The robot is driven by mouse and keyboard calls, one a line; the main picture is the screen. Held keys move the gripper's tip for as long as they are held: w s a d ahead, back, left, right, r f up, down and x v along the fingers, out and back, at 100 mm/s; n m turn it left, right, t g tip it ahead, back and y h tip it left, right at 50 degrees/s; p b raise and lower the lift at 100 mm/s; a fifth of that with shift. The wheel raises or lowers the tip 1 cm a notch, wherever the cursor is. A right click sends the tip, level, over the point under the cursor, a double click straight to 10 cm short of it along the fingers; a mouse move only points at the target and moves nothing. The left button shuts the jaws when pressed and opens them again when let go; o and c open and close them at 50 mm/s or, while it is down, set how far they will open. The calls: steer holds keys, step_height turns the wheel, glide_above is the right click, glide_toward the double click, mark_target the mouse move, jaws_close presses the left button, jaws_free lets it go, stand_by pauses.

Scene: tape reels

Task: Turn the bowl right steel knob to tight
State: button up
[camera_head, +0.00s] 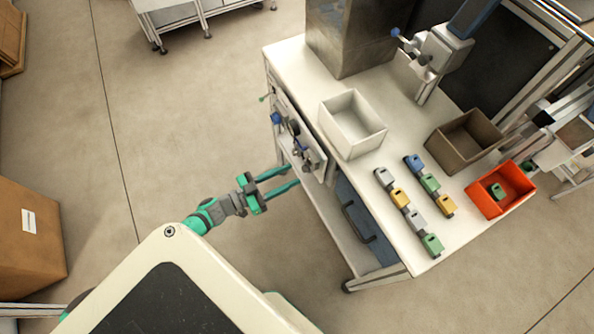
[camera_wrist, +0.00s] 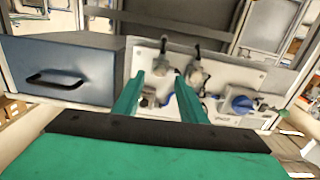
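A control panel (camera_head: 313,160) is on the left side of the white workbench, with several steel and blue knobs. In the wrist view the panel (camera_wrist: 220,78) faces me. A steel knob (camera_wrist: 151,98) shows low between my fingers. Two more steel fittings, one upper left (camera_wrist: 162,57) and one to its right (camera_wrist: 195,73), stick out near the fingertips. A blue knob (camera_wrist: 240,103) is farther right. The labels are unreadable, so I cannot tell which is the bowl right knob. My gripper (camera_head: 292,176) is open, its green fingers (camera_wrist: 159,76) pointing at the panel, apparently holding nothing.
A blue drawer (camera_wrist: 60,72) with a dark handle is left of the panel in the wrist view. On the bench top are a white bin (camera_head: 352,152), a brown bin (camera_head: 455,155), a red bin (camera_head: 512,203) and several coloured blocks. The floor (camera_head: 150,120) left of the bench is clear.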

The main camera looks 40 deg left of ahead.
mark_target(303, 170)
steer(key=shift+x, duration=1.95)
steer(key=shift+c, duration=0.3)
jaws_close()
steer(key=m, duration=1)
steer(key=shift+s+d, duration=0.1)
steer(key=shift+m, duration=0.5)
